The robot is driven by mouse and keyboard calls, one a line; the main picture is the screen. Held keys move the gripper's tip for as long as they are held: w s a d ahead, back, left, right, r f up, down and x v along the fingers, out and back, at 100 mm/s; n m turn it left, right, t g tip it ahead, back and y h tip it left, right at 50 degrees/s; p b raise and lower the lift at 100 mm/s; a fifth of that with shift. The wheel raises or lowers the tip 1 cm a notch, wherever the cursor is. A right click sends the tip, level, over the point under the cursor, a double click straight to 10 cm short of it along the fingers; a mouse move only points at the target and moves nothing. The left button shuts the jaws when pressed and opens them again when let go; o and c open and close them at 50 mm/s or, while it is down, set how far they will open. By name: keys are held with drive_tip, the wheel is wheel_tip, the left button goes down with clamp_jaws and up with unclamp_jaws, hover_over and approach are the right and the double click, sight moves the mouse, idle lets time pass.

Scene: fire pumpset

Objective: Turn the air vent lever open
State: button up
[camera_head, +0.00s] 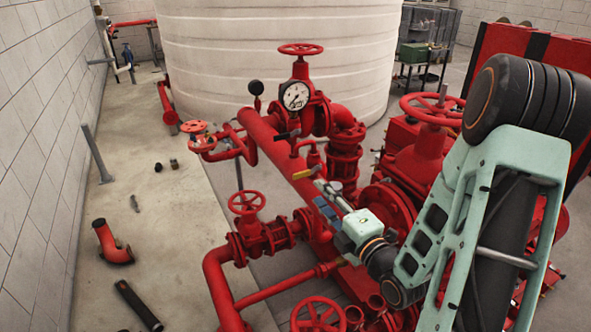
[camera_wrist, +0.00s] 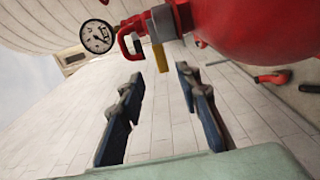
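A small yellow lever (camera_head: 304,173), which looks like the air vent lever, sticks out beside the thick red pipe (camera_head: 275,143) in the head view. In the wrist view the yellow lever (camera_wrist: 160,57) hangs below the red pipework, ahead of the gap between my fingers. My gripper (camera_head: 324,196) is just to the lower right of the lever in the head view. In the wrist view my gripper (camera_wrist: 159,76) has its two blue-grey fingers wide apart with nothing between them. The lever appears apart from the fingertips; the exact distance cannot be told.
A pressure gauge (camera_head: 295,96) and a black-handled lever (camera_head: 287,134) are close by on the pipework. Red handwheels (camera_head: 246,202) and valves crowd around my arm. A large white tank (camera_head: 270,50) stands behind. The floor at left has loose pipe parts (camera_head: 112,243).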

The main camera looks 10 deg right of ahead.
sight(303, 176)
drive_tip(key=b+x, duration=0.3)
drive_tip(key=x, duration=0.6)
drive_tip(key=shift+w+a+b, duration=0.15)
drive_tip(key=shift+w+b, duration=0.05)
drive_tip(key=shift+b, duration=0.2)
drive_tip(key=shift+w+a+f, duration=0.1)
drive_tip(key=shift+w+a, duration=0.05)
drive_tip(key=shift+w, duration=0.35)
clamp_jaws()
